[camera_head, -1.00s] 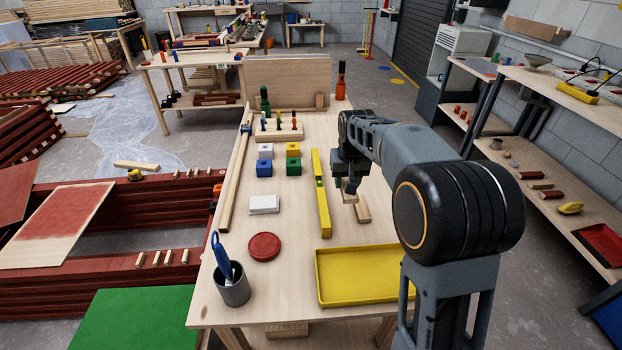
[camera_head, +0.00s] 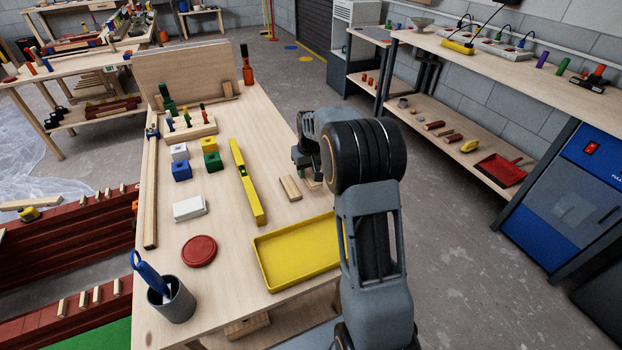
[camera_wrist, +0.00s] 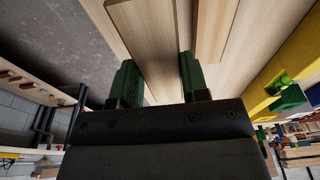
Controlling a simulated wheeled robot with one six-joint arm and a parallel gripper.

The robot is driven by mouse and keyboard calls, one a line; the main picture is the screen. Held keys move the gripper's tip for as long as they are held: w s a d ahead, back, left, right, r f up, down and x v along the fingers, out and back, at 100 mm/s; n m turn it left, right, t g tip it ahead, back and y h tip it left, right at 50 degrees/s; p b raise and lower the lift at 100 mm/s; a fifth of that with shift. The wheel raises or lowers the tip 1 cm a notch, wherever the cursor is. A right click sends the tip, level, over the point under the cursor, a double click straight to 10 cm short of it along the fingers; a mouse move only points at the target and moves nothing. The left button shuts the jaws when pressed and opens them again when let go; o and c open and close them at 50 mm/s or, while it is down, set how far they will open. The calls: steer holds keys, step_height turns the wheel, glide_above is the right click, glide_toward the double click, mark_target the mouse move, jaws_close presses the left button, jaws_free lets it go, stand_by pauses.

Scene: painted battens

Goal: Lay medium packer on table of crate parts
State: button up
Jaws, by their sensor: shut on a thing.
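My gripper (camera_head: 308,172) is low over the right side of the wooden table (camera_head: 218,262), beyond the yellow tray. In the wrist view, a pale flat wooden piece (camera_wrist: 150,35) lies between its green fingers (camera_wrist: 158,82), which are shut on it. A small end of that piece shows below my gripper (camera_head: 313,185). A similar loose wooden block (camera_head: 291,188) lies just left of it on the table; it also shows in the wrist view (camera_wrist: 213,28). I cannot tell whether the held piece touches the table. My arm hides part of it.
A yellow level (camera_head: 247,182) lies left of the loose block. A yellow tray (camera_head: 262,268) is at the front right. A red disc (camera_head: 199,251), white block (camera_head: 189,208), coloured cubes (camera_head: 211,162) and grey cup (camera_head: 172,302) stand farther left. Bare table lies between block and level.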

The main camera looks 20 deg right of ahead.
mark_target(311, 178)
steer(key=shift+w+d+f, duration=0.1)
steer(key=shift+d+f, duration=0.35)
steer(key=shift+f, duration=0.05)
steer(key=shift+d+f, duration=0.1)
steer(key=shift+f, duration=1.5)
steer(key=shift+f, duration=0.1)
steer(key=shift+f+b, duration=0.15)
steer(key=shift+b, duration=0.15)
steer(key=o, duration=0.9)
